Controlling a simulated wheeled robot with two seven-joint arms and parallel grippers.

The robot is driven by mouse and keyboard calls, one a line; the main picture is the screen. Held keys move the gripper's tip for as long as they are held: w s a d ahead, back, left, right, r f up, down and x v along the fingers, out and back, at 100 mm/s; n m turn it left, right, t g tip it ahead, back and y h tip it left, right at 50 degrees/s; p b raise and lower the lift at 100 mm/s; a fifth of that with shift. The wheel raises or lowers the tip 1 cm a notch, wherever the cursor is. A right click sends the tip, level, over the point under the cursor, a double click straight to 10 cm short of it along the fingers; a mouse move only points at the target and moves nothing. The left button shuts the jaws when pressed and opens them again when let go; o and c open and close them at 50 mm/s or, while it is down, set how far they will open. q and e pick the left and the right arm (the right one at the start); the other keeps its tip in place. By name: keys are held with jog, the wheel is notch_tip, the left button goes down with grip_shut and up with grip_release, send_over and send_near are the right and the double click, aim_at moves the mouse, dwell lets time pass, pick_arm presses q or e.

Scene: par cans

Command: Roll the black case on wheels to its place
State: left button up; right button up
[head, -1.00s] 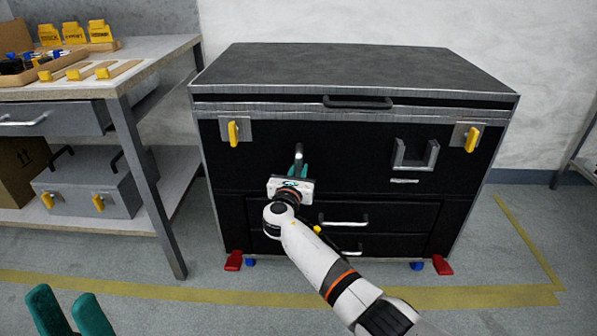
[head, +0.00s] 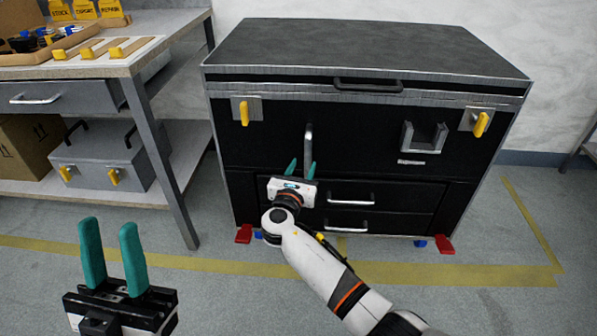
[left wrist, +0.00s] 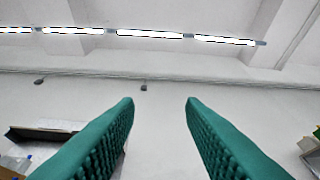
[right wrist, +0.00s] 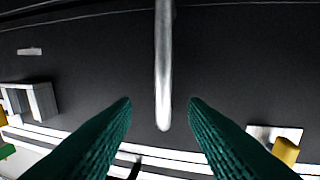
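The black case (head: 275,150) with silver edges stands upright on small blue wheels (head: 420,243), with red pedals (head: 243,234) at its front corners. Its front has a vertical silver handle (head: 308,145), which also shows in the right wrist view (right wrist: 163,70). My right gripper (head: 302,166) is open just in front of the handle's lower end. In the right wrist view the handle lies in line between the spread fingers; I cannot tell how deep it is. My left gripper (head: 109,226) is open and empty, low at the left, away from the case.
Yellow tape (head: 400,272) marks the floor in front of and to the right of the case. A workbench (head: 165,150) with a grey box (head: 105,160) on its lower shelf stands close on the left. The wall is behind. Floor in front is clear.

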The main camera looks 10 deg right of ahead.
pick_arm(q)
jog(key=shift+w+d+f+g+y+p, duration=0.2)
jog(key=shift+w+f+g, duration=0.2)
jog(key=shift+w+g, duration=0.3)
jog(key=shift+w+d+f+g+y+p, duration=0.1)
jog(key=shift+w+f+g+y+p, duration=0.1)
jog(key=shift+w+f+g, duration=0.45)
jog(key=shift+w+d+f+g+y+p, duration=0.1)
jog(key=shift+w+f+g+y, duration=0.1)
jog(key=shift+w+g, duration=0.45)
pick_arm(e)
jog(key=shift+v, duration=1.85)
pick_arm(q)
jog(key=shift+w, duration=0.2)
